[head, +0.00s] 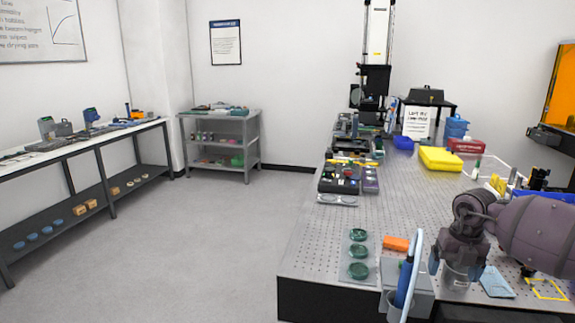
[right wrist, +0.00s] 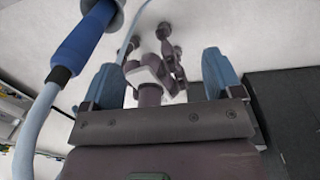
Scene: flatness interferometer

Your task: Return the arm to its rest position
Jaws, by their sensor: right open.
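My right arm (head: 530,232) comes in from the right over the front right of the perforated optical table (head: 310,250). Its right gripper (head: 457,268) hangs low over the front part of the table. In the right wrist view, its two blue fingers (right wrist: 162,82) stand wide apart with nothing held between them. A blue-handled tool with a pale hose (head: 405,282) stands at a grey box (head: 422,298) just left of the gripper. The tool also shows beside the left finger in the right wrist view (right wrist: 85,42). My left gripper is out of view.
Green round pieces in a clear tray (head: 358,252) and an orange block (head: 396,244) lie left of the gripper. A light blue cloth (head: 496,282) lies to its right. A yellow case (head: 440,159) is farther back. The floor (head: 220,240) left of the table is clear.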

